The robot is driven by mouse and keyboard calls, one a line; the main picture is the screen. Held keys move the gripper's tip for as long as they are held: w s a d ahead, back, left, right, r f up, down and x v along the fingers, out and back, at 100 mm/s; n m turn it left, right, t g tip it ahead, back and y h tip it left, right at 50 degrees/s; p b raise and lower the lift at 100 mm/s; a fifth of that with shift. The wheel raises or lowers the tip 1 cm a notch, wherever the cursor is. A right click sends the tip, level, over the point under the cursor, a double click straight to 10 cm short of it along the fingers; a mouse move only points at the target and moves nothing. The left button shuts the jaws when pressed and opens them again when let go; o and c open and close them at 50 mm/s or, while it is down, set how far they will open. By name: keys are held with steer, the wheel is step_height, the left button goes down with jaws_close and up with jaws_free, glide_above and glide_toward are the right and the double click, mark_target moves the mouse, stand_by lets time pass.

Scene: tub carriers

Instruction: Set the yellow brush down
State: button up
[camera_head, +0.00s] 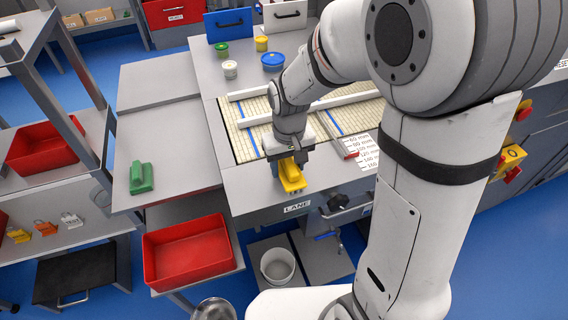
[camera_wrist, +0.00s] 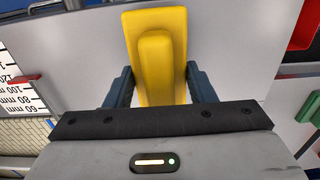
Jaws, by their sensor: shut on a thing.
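The yellow brush (camera_head: 292,176) is in my gripper (camera_head: 287,168), over the front part of the grey table top near its front edge. In the wrist view the yellow brush (camera_wrist: 158,55) sits between the two dark fingers of my gripper (camera_wrist: 159,85), which are shut on its sides. Its far end points away from the gripper. I cannot tell whether its underside touches the table.
A green brush (camera_head: 141,177) lies on the grey side shelf at left. A red tub (camera_head: 190,250) stands below it. A ribbed lane with white rails (camera_head: 262,119) and a printed scale card (camera_head: 361,150) lie behind and right of my gripper. Small lidded pots (camera_head: 273,60) stand farther back.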

mark_target(288, 160)
steer(key=o, duration=1)
steer(key=shift+f, duration=0.1)
step_height(288, 160, up, 12)
steer(key=shift+r, duration=0.1)
steer(key=s+d+m+t, duration=0.3)
steer(key=s+d, duration=0.8)
steer(key=s, duration=0.1)
steer(key=shift+s+d, duration=0.15)
steer(key=shift+s, duration=0.05)
steer(key=shift+w, duration=0.1)
